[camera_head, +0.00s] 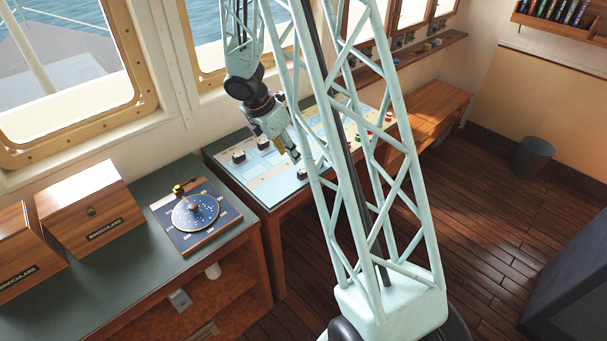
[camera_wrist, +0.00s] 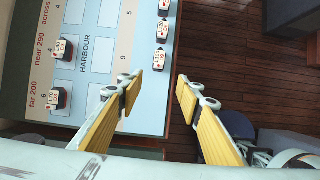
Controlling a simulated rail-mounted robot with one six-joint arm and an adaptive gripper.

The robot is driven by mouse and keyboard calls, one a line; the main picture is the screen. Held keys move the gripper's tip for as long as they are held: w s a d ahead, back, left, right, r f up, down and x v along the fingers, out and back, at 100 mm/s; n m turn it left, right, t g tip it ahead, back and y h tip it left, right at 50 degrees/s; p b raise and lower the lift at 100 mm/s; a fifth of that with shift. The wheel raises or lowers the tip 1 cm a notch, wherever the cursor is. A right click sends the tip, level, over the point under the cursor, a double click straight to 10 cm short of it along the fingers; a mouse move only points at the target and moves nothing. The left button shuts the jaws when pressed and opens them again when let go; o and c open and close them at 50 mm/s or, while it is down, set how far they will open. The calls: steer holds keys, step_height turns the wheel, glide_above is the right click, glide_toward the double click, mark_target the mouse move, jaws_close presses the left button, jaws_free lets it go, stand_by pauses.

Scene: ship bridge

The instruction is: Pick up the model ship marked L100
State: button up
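Several small dark model ships with white-and-red labels stand on the pale blue harbour board (camera_wrist: 98,60). In the wrist view, one ship (camera_wrist: 61,47) is by "near 290", another ship (camera_wrist: 57,98) is by "far 200", and a column of ships (camera_wrist: 160,58) stands near the board's right edge. The labels are too small to read surely, so I cannot tell which is L100. My gripper (camera_wrist: 159,93) is open and empty, its yellow-padded fingers apart above the board's right edge. In the head view, my gripper (camera_head: 287,152) hangs over the board (camera_head: 270,187).
Left of the board are a dial instrument (camera_head: 195,213) and wooden binoculars boxes (camera_head: 90,210) on a counter. Red and green items (camera_head: 388,116) are on the board's far side, partly behind my arm. A bin (camera_head: 533,155) stands on the open floor at right.

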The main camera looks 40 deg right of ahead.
steer(key=b, duration=0.1)
glide_above(299, 171)
steer(key=a, duration=0.3)
step_height(299, 171, down, 6)
steer(key=shift+s+x, duration=0.2)
steer(key=shift+x, duration=0.9)
steer(key=shift+d, duration=0.15)
steer(key=shift+b+x, duration=0.4)
steer(key=shift+x, duration=2.15)
steer(key=shift+w, duration=0.15)
steer(key=c, duration=0.9)
steer(key=shift+r, duration=0.2)
